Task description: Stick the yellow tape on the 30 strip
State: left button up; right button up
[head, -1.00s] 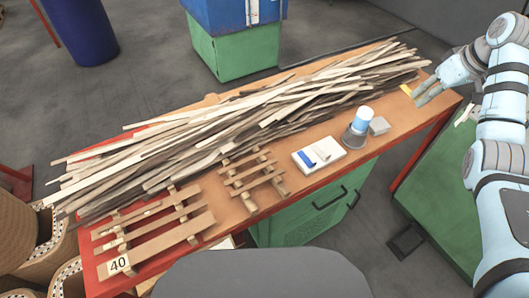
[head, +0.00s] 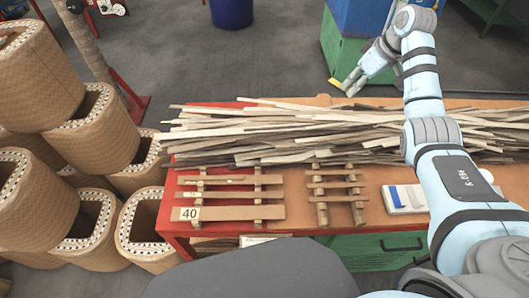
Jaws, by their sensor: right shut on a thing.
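My right gripper (head: 345,86) is shut on a small piece of yellow tape (head: 335,84), held at its fingertips beyond the back edge of the table as seen in the head view. A wooden rack (head: 200,178) at the table's left end carries several wooden strips. The widest, front strip (head: 245,212) bears a white label reading 40 (head: 189,213). No label reading 30 is legible. A second, smaller rack (head: 319,211) with shorter strips stands to its right. My left gripper is out of view.
A long pile of loose wooden strips (head: 290,137) covers the back of the table. A white box with a blue mark (head: 405,198) lies right of the racks, partly behind my right arm.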

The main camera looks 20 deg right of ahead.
aim_at(274, 179)
jog(key=s+a+f+n+p, duration=0.1)
jog(key=a+n+p, duration=0.1)
jog(key=a, duration=0.2)
jog(key=s+a+f+n+g+y+p, duration=0.1)
jog(key=a+f+n+p, duration=0.1)
jog(key=a+p, duration=0.1)
jog(key=s+a+f+n+p, duration=0.1)
jog(key=a+f+p, duration=0.1)
jog(key=a, duration=0.3)
jog(key=shift+s+a+n+y+p, duration=0.2)
jog(key=shift+a+n+y+p, duration=0.2)
jog(key=s+a+f+n+g+p, duration=0.2)
jog(key=s+a+f+n+p, duration=0.25)
jog(key=s+a, duration=0.55)
jog(key=shift+y, duration=0.4)
jog(key=f+b, duration=0.1)
jog(key=f, duration=0.1)
jog(key=w+a+f+b, duration=0.1)
jog(key=f+b, duration=0.1)
jog(key=w+f+b, duration=0.1)
jog(key=b, duration=0.1)
jog(key=shift+a+f, duration=0.25)
jog(key=shift+f, duration=0.15)
jog(key=shift+w+f+b, duration=0.1)
jog(key=shift+f+b, duration=0.3)
jog(key=shift+f, duration=0.1)
jog(key=shift+f, duration=0.15)
jog(key=shift+f, duration=0.1)
jog(key=o, duration=1.4)
jog(key=shift+c, duration=0.2)
